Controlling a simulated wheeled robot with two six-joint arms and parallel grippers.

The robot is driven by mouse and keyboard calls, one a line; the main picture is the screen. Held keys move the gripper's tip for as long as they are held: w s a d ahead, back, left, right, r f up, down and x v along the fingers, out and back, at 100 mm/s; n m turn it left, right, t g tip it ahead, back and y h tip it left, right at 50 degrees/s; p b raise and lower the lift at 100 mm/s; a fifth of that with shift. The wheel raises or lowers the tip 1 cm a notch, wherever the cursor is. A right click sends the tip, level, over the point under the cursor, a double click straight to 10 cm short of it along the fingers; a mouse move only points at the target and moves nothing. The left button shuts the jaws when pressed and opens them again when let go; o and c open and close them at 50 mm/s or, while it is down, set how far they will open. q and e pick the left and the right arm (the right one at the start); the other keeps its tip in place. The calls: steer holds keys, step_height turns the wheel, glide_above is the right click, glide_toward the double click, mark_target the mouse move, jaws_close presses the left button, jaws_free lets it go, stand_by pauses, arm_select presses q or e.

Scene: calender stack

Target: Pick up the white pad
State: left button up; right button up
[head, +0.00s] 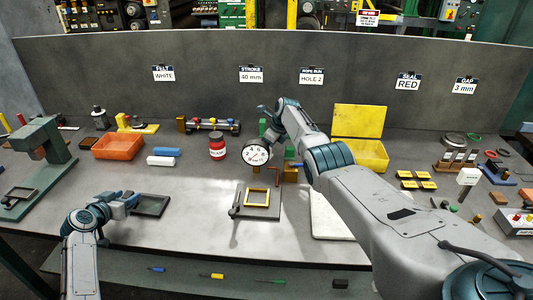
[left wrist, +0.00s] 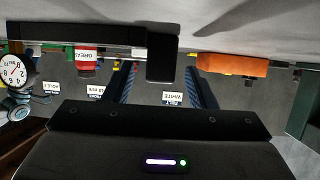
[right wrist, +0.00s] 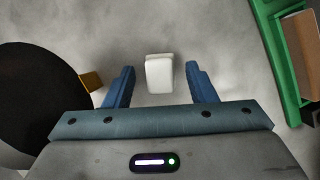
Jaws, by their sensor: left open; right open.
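A white pad (head: 161,160) lies flat on the bench just in front of a blue pad (head: 167,152), right of the orange bin. My left gripper (head: 137,198) is open and empty, low over the bench by a dark flat tray (head: 151,206), nearer the front edge than the white pad. My right gripper (head: 264,109) is open, raised behind the dial gauge (head: 256,154) and well to the right of the pads. In the right wrist view, a small white block (right wrist: 159,73) shows beyond and between the open fingers, not held; I cannot match it with certainty to the head view.
The orange bin (head: 118,146) and red tin (head: 217,147) flank the pads. A framed fixture (head: 257,201) stands mid-bench. A yellow open box (head: 362,154) is beyond my right arm. A green frame (right wrist: 279,60) is beside the right gripper. Bench around the white pad's front is clear.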

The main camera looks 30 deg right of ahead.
jaws_close()
step_height(320, 180, up, 10)
stand_by(0.6)
steer(key=c, duration=0.8)
jaws_free()
steer(key=shift+c, duration=0.8)
step_height(320, 180, down, 10)
steer(key=shift+r, duration=0.1)
